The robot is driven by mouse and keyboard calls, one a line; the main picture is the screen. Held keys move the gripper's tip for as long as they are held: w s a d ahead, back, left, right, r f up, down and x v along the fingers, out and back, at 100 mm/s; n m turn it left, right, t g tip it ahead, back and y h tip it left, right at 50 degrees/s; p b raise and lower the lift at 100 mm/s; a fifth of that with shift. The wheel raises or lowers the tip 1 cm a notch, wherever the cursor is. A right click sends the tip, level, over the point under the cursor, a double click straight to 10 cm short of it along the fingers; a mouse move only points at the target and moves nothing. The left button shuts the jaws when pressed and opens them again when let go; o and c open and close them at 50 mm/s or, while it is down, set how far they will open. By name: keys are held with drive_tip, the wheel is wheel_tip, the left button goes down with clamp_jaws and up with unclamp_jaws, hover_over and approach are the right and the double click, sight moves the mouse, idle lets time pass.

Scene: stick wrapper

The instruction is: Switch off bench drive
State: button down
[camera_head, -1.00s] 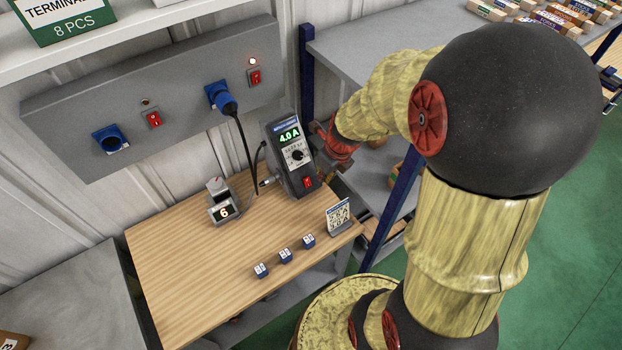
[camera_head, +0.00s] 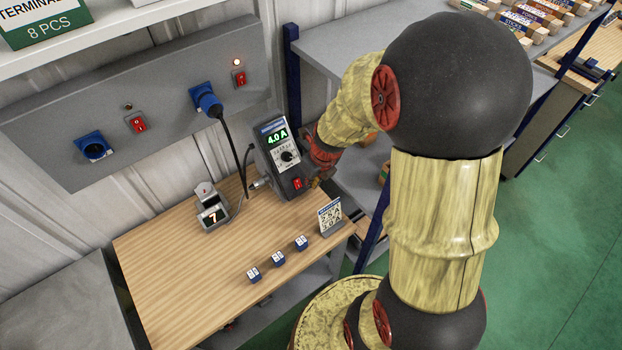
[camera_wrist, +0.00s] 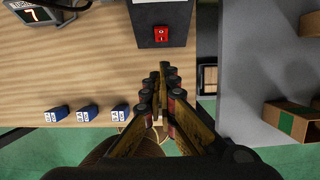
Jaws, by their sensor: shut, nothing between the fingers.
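The bench drive (camera_head: 272,152) is a dark grey box on the wooden bench, with a green display reading 4.0 A, a dial and a red rocker switch (camera_head: 297,183) low on its front. In the wrist view the red switch (camera_wrist: 161,34) shows at the top, on the box's dark face. My gripper (camera_wrist: 161,68) is shut and empty, its fingertips just below the switch in that picture, with a gap between. In the head view my gripper (camera_head: 320,181) is partly seen, just right of the switch; my arm hides part of it.
A wall panel (camera_head: 60,120) holds two blue sockets, one with a plug and cable, and two red switches; the lamp (camera_head: 237,62) at right glows. A counter (camera_head: 212,215) reads 7. Several small blue blocks (camera_head: 278,258) and a sign card (camera_head: 330,216) stand on the bench (camera_head: 190,285). Shelving is at right.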

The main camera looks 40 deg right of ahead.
sight(298, 186)
drive_tip(key=w+f+b, duration=0.2)
drive_tip(key=w+f, duration=0.3)
drive_tip(key=f, duration=0.2)
drive_tip(key=shift+w+a, duration=0.1)
drive_tip(key=shift+w+r+p, duration=0.1)
drive_tip(key=shift+w+p, duration=0.25)
drive_tip(key=shift+p, duration=0.6)
drive_tip(key=shift+w+f, duration=0.1)
drive_tip(key=shift+f, duration=0.1)
drive_tip(key=shift+b, duration=0.3)
drive_tip(key=shift+r, duration=0.2)
